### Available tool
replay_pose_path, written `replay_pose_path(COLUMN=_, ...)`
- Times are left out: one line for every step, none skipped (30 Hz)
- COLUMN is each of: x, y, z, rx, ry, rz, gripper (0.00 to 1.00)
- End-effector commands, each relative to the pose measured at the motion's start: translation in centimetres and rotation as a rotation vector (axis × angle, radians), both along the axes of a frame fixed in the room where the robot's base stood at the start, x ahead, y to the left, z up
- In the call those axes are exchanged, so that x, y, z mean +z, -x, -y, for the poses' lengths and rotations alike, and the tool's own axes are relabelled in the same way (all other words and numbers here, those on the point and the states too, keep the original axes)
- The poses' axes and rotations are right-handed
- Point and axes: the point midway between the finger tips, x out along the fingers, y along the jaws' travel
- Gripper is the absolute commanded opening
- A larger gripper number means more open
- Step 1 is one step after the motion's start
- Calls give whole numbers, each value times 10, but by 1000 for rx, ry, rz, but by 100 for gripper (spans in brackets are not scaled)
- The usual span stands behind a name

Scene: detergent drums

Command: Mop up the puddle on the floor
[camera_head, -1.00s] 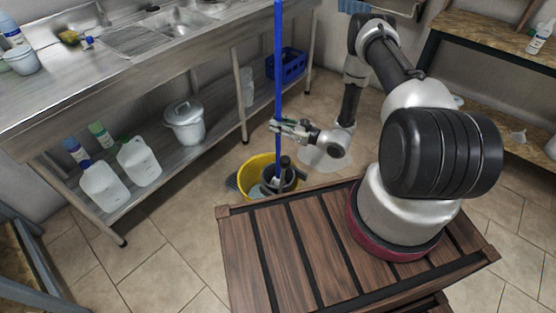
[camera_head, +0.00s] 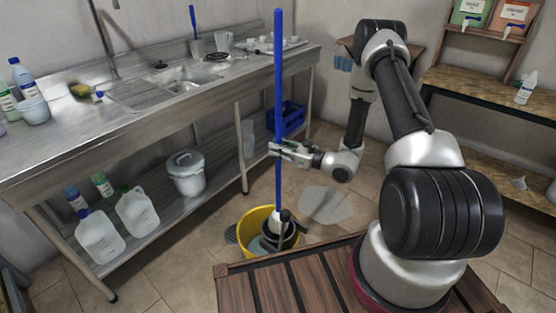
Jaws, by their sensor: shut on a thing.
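A mop with a long blue handle (camera_head: 278,80) stands nearly upright. My gripper (camera_head: 277,149) is shut on the handle around its middle. The mop's lower end is at the grey wringer (camera_head: 290,235) of a yellow bucket (camera_head: 252,223) on the floor; I cannot tell how deep the mop head sits, since the wringer and bucket hide part of it. The puddle (camera_head: 325,204) is a pale patch on the floor tiles to the right of the bucket, below my arm.
A steel sink counter (camera_head: 150,125) runs along the left, with jugs (camera_head: 138,213) and a lidded pot (camera_head: 186,174) on its lower shelf. A blue crate (camera_head: 287,120) stands behind the mop. A wooden shelf (camera_head: 490,95) is at right. Floor around the puddle looks clear.

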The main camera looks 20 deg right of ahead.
Motion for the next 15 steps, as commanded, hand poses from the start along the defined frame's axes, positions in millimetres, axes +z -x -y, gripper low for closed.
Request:
replay_pose_path(x=5, y=0, z=0, rx=0, ry=0, rz=1, gripper=0)
replay_pose_path(x=6, y=0, z=0, rx=0, ry=0, rz=1, gripper=0)
replay_pose_path(x=8, y=0, z=0, rx=0, ry=0, rz=1, gripper=0)
replay_pose_path(x=10, y=0, z=0, rx=0, ry=0, rz=1, gripper=0)
replay_pose_path(x=13, y=0, z=0, rx=0, ry=-1, rz=2, gripper=0)
replay_pose_path(x=17, y=0, z=0, rx=0, ry=-1, rz=2, gripper=0)
replay_pose_path(x=20, y=0, z=0, rx=0, ry=-1, rz=2, gripper=0)
replay_pose_path(x=23, y=0, z=0, rx=0, ry=-1, rz=2, gripper=0)
replay_pose_path(x=28, y=0, z=0, rx=0, ry=-1, rz=4, gripper=0)
replay_pose_path(x=31, y=0, z=0, rx=0, ry=-2, rz=3, gripper=0)
replay_pose_path(x=34, y=0, z=0, rx=0, ry=-1, rz=2, gripper=0)
replay_pose_path(x=39, y=0, z=0, rx=0, ry=-1, rz=4, gripper=0)
replay_pose_path(x=42, y=0, z=0, rx=0, ry=-1, rz=4, gripper=0)
replay_pose_path(x=44, y=0, z=0, rx=0, ry=0, rz=3, gripper=0)
replay_pose_path(x=48, y=0, z=0, rx=0, ry=0, rz=3, gripper=0)
